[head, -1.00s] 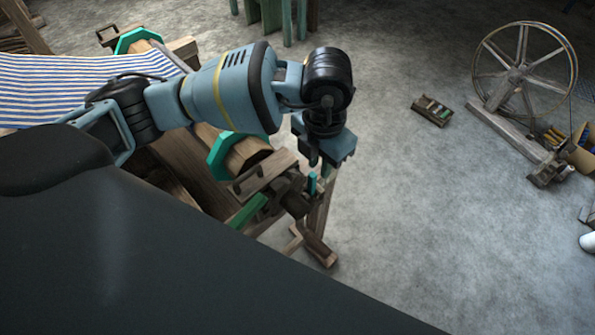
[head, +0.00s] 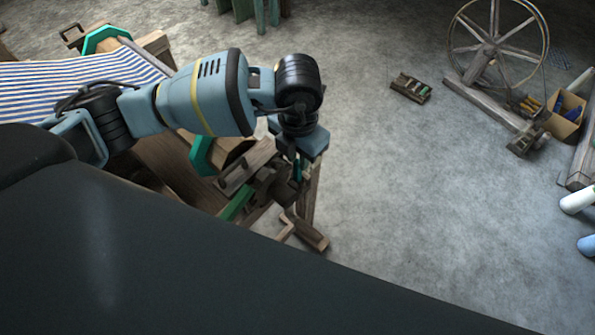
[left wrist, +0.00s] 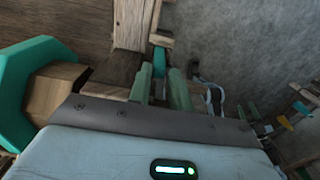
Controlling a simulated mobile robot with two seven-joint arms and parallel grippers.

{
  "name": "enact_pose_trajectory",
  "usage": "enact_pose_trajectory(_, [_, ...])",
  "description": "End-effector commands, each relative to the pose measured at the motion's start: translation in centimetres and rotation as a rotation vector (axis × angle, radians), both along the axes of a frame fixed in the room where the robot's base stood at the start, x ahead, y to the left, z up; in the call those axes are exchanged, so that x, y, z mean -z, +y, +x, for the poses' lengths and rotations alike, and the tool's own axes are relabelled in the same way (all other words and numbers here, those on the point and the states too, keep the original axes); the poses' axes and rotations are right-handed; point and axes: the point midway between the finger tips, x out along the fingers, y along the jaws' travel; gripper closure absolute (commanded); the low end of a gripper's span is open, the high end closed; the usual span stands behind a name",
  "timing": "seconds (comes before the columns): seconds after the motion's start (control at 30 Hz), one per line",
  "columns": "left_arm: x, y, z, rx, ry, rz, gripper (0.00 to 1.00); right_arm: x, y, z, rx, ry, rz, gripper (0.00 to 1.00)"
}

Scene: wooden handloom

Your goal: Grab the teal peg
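The teal peg (head: 297,170) stands upright at the front corner of the wooden loom, just below my left gripper (head: 298,160) in the head view. In the left wrist view the peg (left wrist: 160,62) shows between the two pale green fingers of my left gripper (left wrist: 161,88). The fingers are apart, one on each side of the peg. I cannot tell whether either finger touches it. The peg's lower part is hidden in both views. My right gripper is not in view.
The loom's teal octagonal end (head: 202,156) and a green bar (head: 236,204) are close to the gripper. Striped cloth (head: 75,85) lies at the left. A spinning wheel (head: 497,40), a small wooden tray (head: 410,88) and a box (head: 564,113) stand across open floor.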

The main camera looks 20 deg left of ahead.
Motion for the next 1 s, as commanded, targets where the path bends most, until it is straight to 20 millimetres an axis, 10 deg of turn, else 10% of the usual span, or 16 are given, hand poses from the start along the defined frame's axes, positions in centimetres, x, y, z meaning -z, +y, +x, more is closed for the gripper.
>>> enact_pose_trajectory(0.3, [3.4, 0.1, 0.0, 0.0, 0.002, 0.001, 0.8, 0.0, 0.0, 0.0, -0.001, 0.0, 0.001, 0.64])
enact_pose_trajectory(1.0, [3.2, 0.1, 0.0, 0.0, 0.0, 0.0, 1.0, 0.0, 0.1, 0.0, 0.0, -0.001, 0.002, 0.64])
